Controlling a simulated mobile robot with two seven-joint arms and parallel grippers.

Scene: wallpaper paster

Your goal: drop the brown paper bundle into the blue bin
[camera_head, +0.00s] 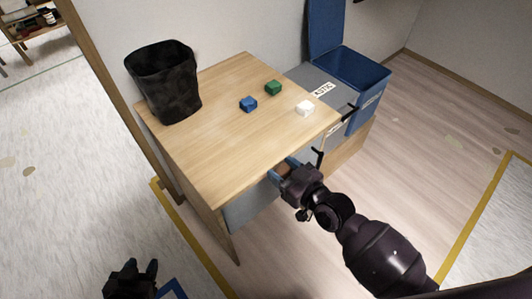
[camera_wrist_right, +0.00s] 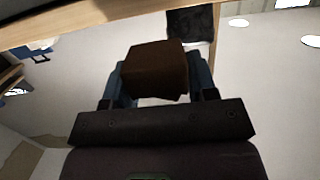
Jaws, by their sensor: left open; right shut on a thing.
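The brown paper bundle (camera_wrist_right: 155,70) is a dark brown block between the blue fingers of my right gripper (camera_wrist_right: 158,85) in the right wrist view. In the head view my right gripper (camera_head: 281,171) is shut on it at the table's near right edge, and only a bit of brown shows. The blue bin (camera_head: 352,75) stands at the back right beyond the table, its lid (camera_head: 325,27) raised against the wall. The gripper is in front of and left of the bin, apart from it. My left gripper (camera_head: 143,272) is open and empty at the bottom left.
The wooden table (camera_head: 215,150) carries a black bin (camera_head: 165,85), a blue block (camera_head: 248,104), a green block (camera_head: 273,88) and a white block (camera_head: 305,108). A grey labelled box (camera_head: 312,80) stands between table and blue bin. The floor at right is clear.

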